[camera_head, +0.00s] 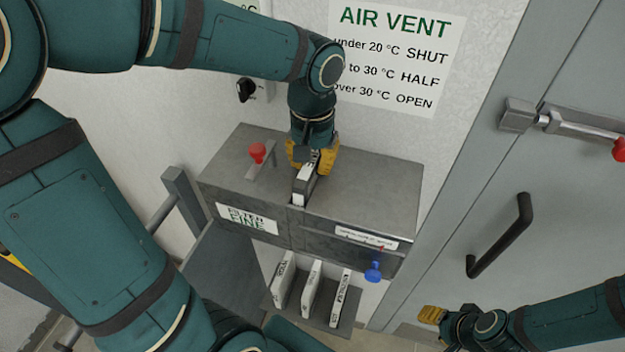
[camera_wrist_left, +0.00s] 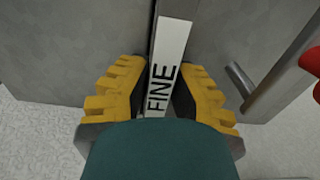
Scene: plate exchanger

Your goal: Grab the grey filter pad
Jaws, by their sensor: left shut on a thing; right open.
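My left gripper (camera_head: 313,160) points down over the top of the grey metal housing (camera_head: 375,190) and is shut on a grey filter pad (camera_head: 304,187) with a white label. In the left wrist view the label on this pad (camera_wrist_left: 170,45) reads FINE, and it stands between the yellow fingers of the left gripper (camera_wrist_left: 160,90). The pad sticks up from the housing's top at its slot; how deep its lower part sits is hidden. My right gripper (camera_head: 432,315) is open and empty at the lower right, in front of the grey door.
A shelf (camera_head: 322,318) below the housing holds three upright pads with white labels (camera_head: 311,288). A red knob (camera_head: 257,152) is on the housing top, a blue knob (camera_head: 373,272) on its front. A black door handle (camera_head: 500,236) juts out at right.

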